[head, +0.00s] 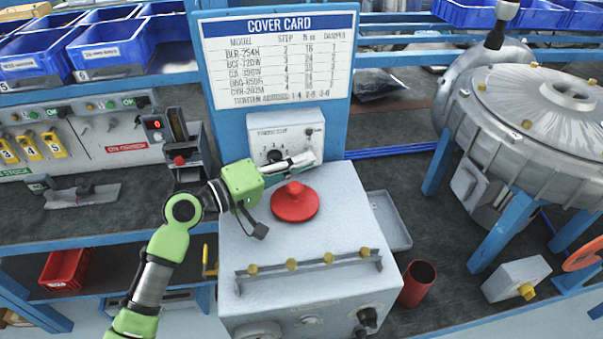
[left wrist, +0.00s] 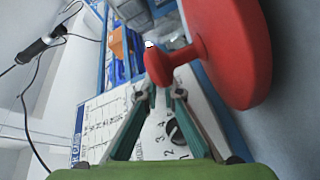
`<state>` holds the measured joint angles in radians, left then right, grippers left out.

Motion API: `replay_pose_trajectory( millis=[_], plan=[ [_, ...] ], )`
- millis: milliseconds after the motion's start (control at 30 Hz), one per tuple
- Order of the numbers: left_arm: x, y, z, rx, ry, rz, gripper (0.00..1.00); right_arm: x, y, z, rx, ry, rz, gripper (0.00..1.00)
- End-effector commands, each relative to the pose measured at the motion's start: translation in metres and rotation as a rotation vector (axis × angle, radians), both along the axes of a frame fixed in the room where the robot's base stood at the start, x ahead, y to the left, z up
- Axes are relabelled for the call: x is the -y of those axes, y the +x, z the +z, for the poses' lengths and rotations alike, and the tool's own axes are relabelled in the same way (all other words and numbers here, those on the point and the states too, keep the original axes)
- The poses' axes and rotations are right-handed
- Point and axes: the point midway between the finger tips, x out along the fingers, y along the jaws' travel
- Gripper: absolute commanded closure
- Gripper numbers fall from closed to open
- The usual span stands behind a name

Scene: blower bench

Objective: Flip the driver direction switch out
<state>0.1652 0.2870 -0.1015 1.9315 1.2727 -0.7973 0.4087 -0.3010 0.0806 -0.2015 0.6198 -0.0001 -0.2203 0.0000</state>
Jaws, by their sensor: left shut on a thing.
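The grey-white control panel (head: 285,125) with a numbered dial stands behind the red knob, under the cover card. A small dark fitting (head: 309,132) shows at its upper right. The dial (left wrist: 180,135) also shows in the left wrist view, below the fingertips. My left gripper (head: 313,157) reaches across the front of the panel to its right side. In the left wrist view its fingers (left wrist: 161,92) close in on a small part at the panel, which looks like the driver direction switch. The fingers mostly hide this part, so its position cannot be told. My right gripper is not in view.
A red round knob (head: 295,201) on the grey box top (head: 340,210) stands close to my left fingers. A grey blower housing (head: 545,105) stands at right. A red cup (head: 418,283) stands right of the box. A driver (left wrist: 35,50) hangs on a cable.

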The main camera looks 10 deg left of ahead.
Motion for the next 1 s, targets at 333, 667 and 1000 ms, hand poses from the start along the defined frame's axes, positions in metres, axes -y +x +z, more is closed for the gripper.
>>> replay_pose_trajectory(
  millis=[333,667,1000],
  plan=[
    [-0.0009,0.0007,0.0010,0.036,0.010,0.003,1.00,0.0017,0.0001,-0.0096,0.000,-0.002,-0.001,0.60],
    [-0.0006,0.0005,0.0004,0.035,0.009,0.003,0.77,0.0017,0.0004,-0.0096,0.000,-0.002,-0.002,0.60],
    [-0.0080,-0.0055,-0.0012,0.032,0.013,0.003,0.77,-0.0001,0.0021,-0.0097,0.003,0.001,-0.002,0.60]
  ],
)
